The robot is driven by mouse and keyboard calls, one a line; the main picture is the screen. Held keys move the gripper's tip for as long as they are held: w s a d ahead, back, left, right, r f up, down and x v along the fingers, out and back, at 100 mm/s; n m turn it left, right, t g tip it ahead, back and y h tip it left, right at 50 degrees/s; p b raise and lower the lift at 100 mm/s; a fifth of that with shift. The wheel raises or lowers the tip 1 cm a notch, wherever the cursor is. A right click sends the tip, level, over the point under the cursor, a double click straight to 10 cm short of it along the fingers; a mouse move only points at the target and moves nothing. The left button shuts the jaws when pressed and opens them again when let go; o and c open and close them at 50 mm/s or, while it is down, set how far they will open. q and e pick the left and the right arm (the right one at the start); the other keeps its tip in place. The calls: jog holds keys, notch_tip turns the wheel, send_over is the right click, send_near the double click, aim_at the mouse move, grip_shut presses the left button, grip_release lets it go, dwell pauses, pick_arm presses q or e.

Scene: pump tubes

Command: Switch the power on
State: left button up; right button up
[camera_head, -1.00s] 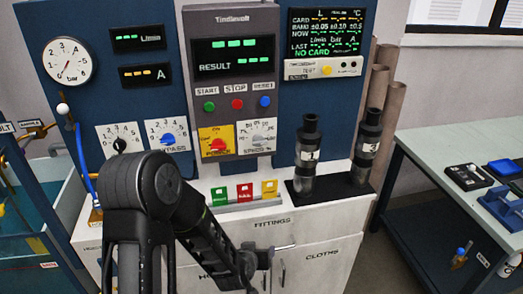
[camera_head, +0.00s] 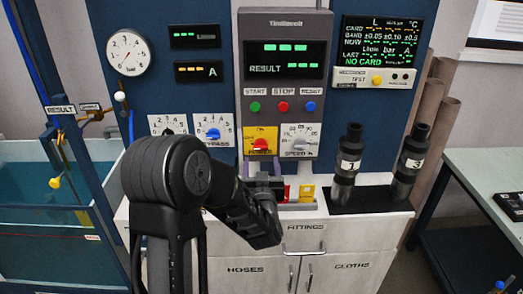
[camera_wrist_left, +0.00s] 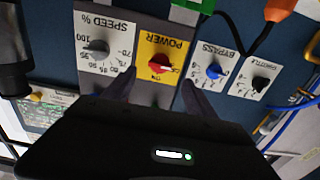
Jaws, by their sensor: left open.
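The POWER switch (camera_head: 260,145) is a red knob on a yellow plate, low on the grey central panel. In the left wrist view the POWER switch (camera_wrist_left: 160,66) appears upside down, between and beyond the two fingertips. My left gripper (camera_head: 262,172) is just below the yellow plate in the head view, with its fingers pointing up toward it. In the wrist view the left gripper (camera_wrist_left: 158,86) is open, with nothing between its fingers. I cannot tell whether a finger touches the knob. The knob's exact setting is too small to read. My right gripper does not show.
The SPEED dial (camera_head: 298,142) sits right of the switch and the blue BYPASS knob (camera_head: 213,132) left. START, STOP and RESET buttons (camera_head: 283,107) are above. Numbered dark cylinders (camera_head: 350,165) stand at the right. A water tank (camera_head: 45,205) is at the left.

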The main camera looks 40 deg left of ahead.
aim_at(261, 149)
pick_arm(q)
jog(key=p+x, duration=0.2)
jog(key=x, duration=0.5)
jog(key=shift+w+a, duration=0.3)
jog(key=shift+c, duration=0.3)
jog(key=c, duration=1.3)
jog(key=shift+f, duration=0.1)
